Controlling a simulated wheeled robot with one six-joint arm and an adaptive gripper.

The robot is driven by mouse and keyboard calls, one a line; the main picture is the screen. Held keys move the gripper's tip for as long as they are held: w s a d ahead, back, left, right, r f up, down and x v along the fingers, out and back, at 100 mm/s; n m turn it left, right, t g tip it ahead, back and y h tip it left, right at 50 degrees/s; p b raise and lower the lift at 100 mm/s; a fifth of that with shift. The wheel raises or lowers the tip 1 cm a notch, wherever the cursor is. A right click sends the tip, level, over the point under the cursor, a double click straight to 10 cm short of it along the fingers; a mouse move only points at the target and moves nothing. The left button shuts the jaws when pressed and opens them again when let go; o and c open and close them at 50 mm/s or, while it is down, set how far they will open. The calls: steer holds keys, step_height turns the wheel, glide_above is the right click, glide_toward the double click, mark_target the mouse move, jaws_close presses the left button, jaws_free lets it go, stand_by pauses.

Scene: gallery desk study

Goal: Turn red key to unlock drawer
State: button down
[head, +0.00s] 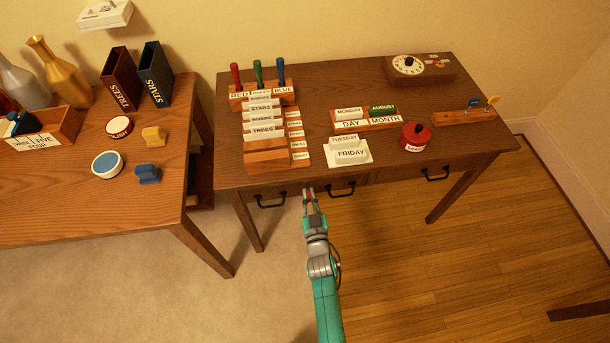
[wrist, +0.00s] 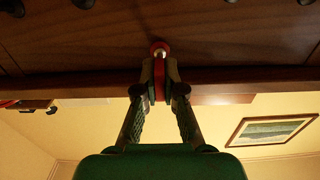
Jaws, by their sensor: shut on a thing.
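My gripper (head: 309,196) is at the front of the right-hand desk (head: 350,90), just below its top edge and between two black drawer handles. In the wrist view my gripper (wrist: 160,80) is shut on the red key (wrist: 160,68), which sits between its two fingertips against the wooden drawer front (wrist: 90,45). A round metallic part shows at the key's far end. In the head view only a small bit of the red key (head: 310,194) shows at the fingertips. The left drawer handle (head: 270,201) and the middle drawer handle (head: 341,188) hang on the front; the drawers look closed.
The desk top holds a card rack (head: 268,155), a red, green and blue handled block, a day and month holder (head: 365,122), a red pot (head: 415,136) and a dial box (head: 420,70). A second desk (head: 60,210) stands left. The floor in front is clear.

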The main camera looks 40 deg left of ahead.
steer(key=shift+w+a+r, duration=0.1)
steer(key=shift+r, duration=0.2)
steer(key=shift+m, duration=2.6)
steer(key=shift+f+m, duration=0.1)
steer(key=shift+m, duration=1.9)
steer(key=shift+f, duration=0.1)
